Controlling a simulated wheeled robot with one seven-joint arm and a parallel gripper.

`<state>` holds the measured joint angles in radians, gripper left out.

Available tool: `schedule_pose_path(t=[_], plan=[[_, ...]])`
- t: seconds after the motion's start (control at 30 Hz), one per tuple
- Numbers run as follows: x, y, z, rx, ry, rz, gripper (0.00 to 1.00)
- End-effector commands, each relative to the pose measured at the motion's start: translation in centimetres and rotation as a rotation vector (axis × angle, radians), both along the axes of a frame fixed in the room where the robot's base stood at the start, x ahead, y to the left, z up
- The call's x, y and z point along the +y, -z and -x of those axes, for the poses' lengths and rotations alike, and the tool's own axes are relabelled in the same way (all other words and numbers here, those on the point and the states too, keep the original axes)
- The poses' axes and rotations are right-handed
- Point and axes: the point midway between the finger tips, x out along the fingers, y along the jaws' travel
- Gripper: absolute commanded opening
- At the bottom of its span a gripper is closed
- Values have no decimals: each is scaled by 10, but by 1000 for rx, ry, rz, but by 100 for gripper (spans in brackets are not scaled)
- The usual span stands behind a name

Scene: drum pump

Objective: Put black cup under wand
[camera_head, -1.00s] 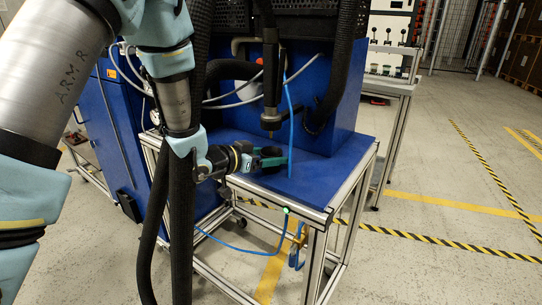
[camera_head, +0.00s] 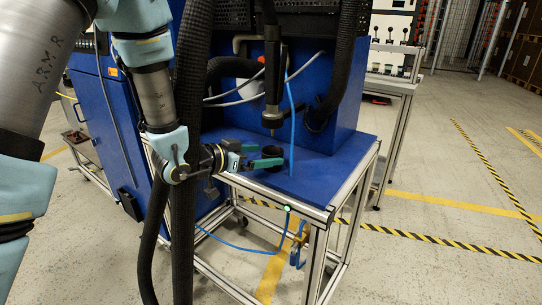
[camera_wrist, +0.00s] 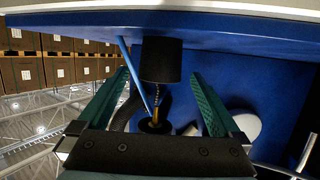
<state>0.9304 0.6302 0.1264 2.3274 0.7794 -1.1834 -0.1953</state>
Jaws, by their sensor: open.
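The black cup (camera_head: 273,152) stands upright on the blue table top (camera_head: 318,172). The wand (camera_head: 272,85) hangs above it, and its thin tip appears just over the cup's mouth in the head view. My gripper (camera_head: 262,155) is open, with its green fingers low over the table at the cup's left. In the wrist view, which is upside down, the cup (camera_wrist: 160,60) shows between and beyond the open fingers (camera_wrist: 160,74), with a gap on both sides. The wand's brassy tip (camera_wrist: 157,95) points at the cup there.
A thin blue hose (camera_head: 291,125) hangs just right of the wand. Thick black hoses (camera_head: 342,70) run beside the blue machine housing (camera_head: 335,110). The table's metal frame edge (camera_head: 345,195) is at the front right. The table's right part is clear.

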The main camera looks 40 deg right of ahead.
Motion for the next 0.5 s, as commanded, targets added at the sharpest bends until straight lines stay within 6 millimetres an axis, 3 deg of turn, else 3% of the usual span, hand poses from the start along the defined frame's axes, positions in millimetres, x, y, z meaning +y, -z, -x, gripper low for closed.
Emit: schedule_pose_path(t=[0.2, 0.5], plan=[[46, -14, 0, -2, -5, 2, 100], [76, -24, 1, -2, -2, 2, 100]])
